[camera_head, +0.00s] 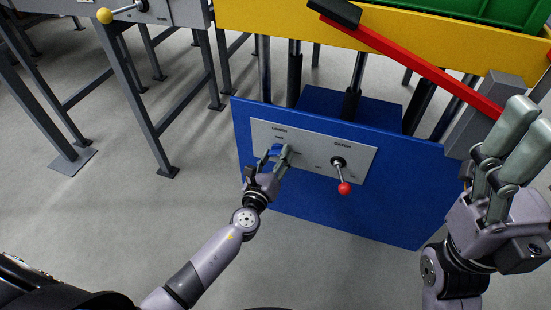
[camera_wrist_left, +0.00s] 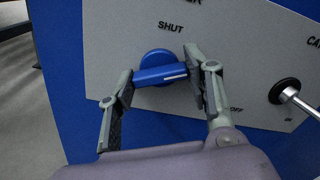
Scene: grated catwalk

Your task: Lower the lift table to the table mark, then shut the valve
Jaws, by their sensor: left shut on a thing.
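The valve is a blue knob with a bar handle (camera_wrist_left: 160,74) on the grey panel (camera_wrist_left: 120,28); it is small in the head view. SHUT is printed above it, and the handle's white line lies sideways, pointing right. My left gripper (camera_head: 274,154) is closed around the handle, one finger at each end (camera_wrist_left: 162,80). The lift table has a yellow top frame (camera_head: 275,22) on dark legs and rods above a blue base (camera_head: 260,180). I cannot make out a table mark. My right gripper (camera_head: 525,130) is at the right, near the red bar's end; its jaw opening is unclear.
A red bar (camera_head: 410,62) with a black end slants across the yellow frame. A red-ball lever (camera_head: 344,187) sits right of the valve. A green crate (camera_head: 490,12) is on top. A grey-legged bench with a yellow-ball lever (camera_head: 105,16) stands left. The floor between is clear.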

